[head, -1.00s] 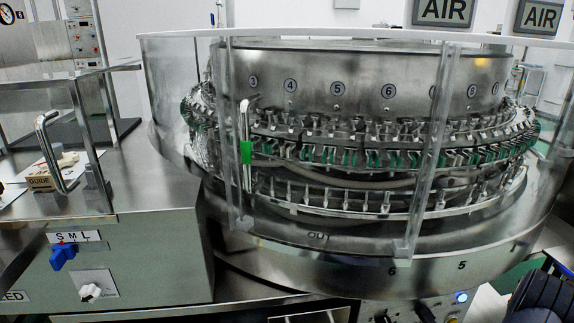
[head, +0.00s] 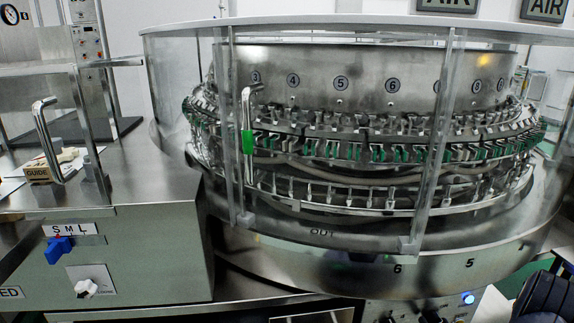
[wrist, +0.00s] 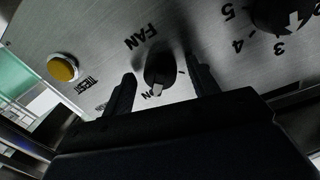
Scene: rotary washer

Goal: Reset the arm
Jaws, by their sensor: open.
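My gripper (wrist: 160,92) is open in the wrist view, with its two dark fingers apart. A black rotary knob (wrist: 159,72) under the word FAN shows between the fingers. I cannot tell whether the fingers touch it. In the head view, a dark part of my arm (head: 545,298) shows at the lower right corner, and the gripper itself is not seen there.
The round steel washer (head: 350,150) with clear guards fills the head view. A blue selector (head: 59,249) and a white knob (head: 86,288) are on the left cabinet. The wrist view shows a yellow button (wrist: 62,68) and another black knob (wrist: 283,14).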

